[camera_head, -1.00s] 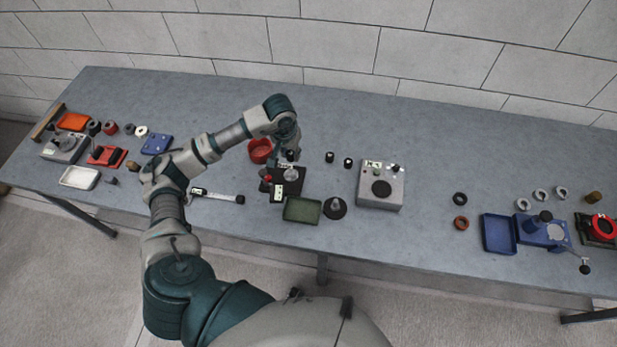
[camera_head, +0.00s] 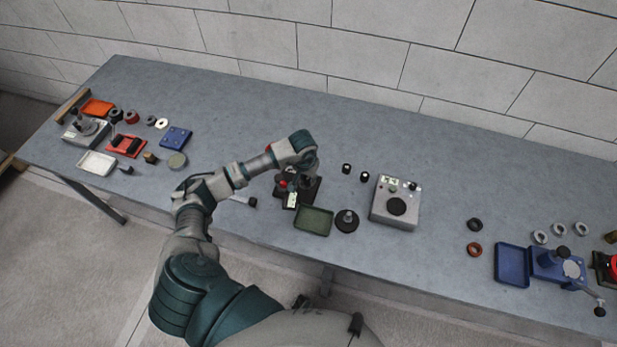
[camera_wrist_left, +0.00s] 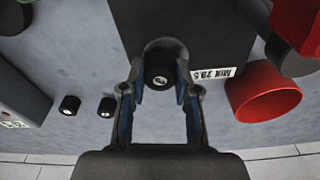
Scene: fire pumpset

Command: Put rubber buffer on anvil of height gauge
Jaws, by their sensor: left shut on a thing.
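My left gripper (camera_wrist_left: 162,92) is shut on a black rubber buffer (camera_wrist_left: 160,76) with a pale metal centre, one finger on each side of it. The height gauge's dark base (camera_wrist_left: 170,20), with a "MIN 29.5" label (camera_wrist_left: 212,73), lies behind the buffer in the wrist view. The buffer lines up with a grey rounded part there, but I cannot tell whether it touches the anvil. In the head view the gauge (camera_head: 292,201) is partly hidden under my left wrist. Two more black buffers (camera_head: 347,169) (camera_head: 364,177) stand to its right. My right gripper is not in view.
Blue fixtures (camera_head: 552,266) lie far right. The table's back middle is clear.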

